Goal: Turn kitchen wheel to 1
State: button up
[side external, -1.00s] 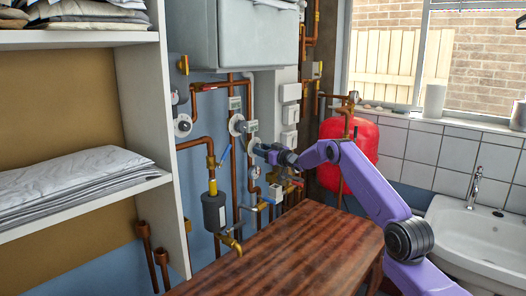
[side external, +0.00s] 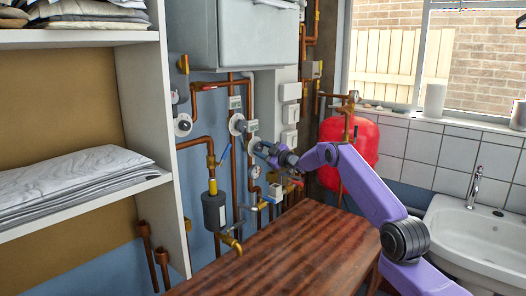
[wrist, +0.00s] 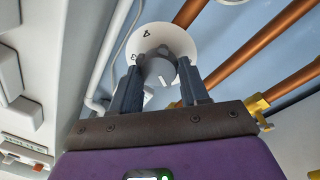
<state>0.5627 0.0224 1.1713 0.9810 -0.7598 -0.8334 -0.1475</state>
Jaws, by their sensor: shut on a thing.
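A white wheel (wrist: 182,40) with a grey centre knob (wrist: 158,70) is in the wrist view at the top middle. Dark numerals show on the disc, apparently a 4 near the upper left and a 3 lower left. The rest of the dial is partly hidden, and I see no 1. My gripper (wrist: 160,82) has its two dark fingers on either side of the knob, shut on it. In the side external view, my gripper (side external: 266,150) reaches a pale round wheel (side external: 254,143) on the pipework wall, whose face is mostly hidden by the fingers.
Another round dial (side external: 236,123) with a small tag sits just left, and a further dial (side external: 183,125) is beyond it. Copper pipes (side external: 232,170) run around them. A wooden tabletop (side external: 285,245) lies below, a red tank (side external: 358,145) and sink (side external: 480,235) to the right.

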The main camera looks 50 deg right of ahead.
dwell(0.5)
jog(key=o, duration=1.1)
jog(key=shift+c, duration=0.2)
jog(key=shift+s, duration=0.1)
jog(key=s+f, duration=0.1)
jog(key=s, duration=1.6)
jog(key=shift+a+f, duration=0.15)
jog(key=shift+a, duration=0.25)
